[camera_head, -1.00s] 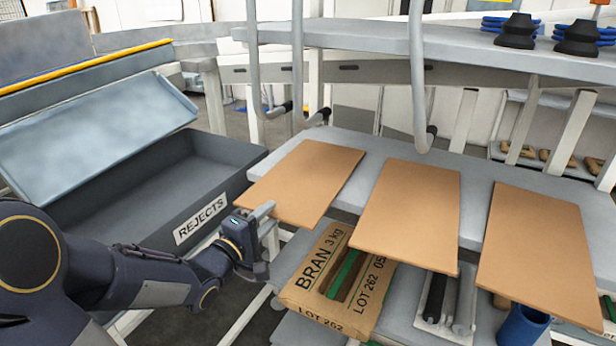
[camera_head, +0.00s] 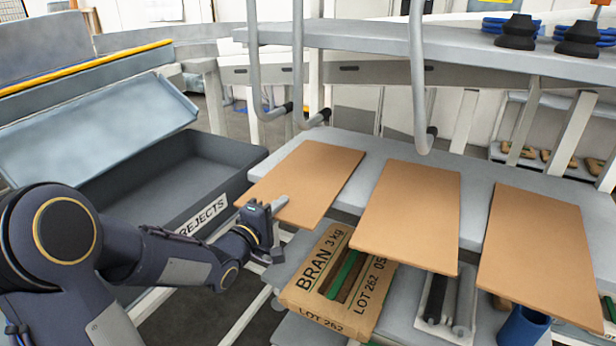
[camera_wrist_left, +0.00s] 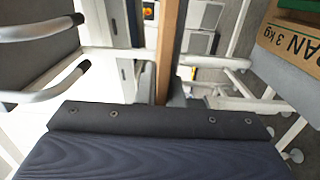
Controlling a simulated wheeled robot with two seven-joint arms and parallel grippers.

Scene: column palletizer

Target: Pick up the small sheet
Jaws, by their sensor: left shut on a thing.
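Three flat brown sheets lie side by side on a grey shelf, their near ends sticking out past its front edge. The left sheet (camera_head: 305,180) looks the smallest; the middle sheet (camera_head: 410,215) and the right sheet (camera_head: 537,250) are apart from it. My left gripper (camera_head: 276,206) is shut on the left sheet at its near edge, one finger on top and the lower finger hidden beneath. In the left wrist view this sheet (camera_wrist_left: 170,45) shows edge-on as a narrow brown strip. My right gripper is not in view.
A dark REJECTS bin (camera_head: 170,175) stands left, close to my left arm. A BRAN sack (camera_head: 340,285) lies on a lower surface under the sheets. Bent grey tubes (camera_head: 417,90) hang above the grey shelf (camera_head: 375,160). A blue cup (camera_head: 522,328) stands below the right sheet.

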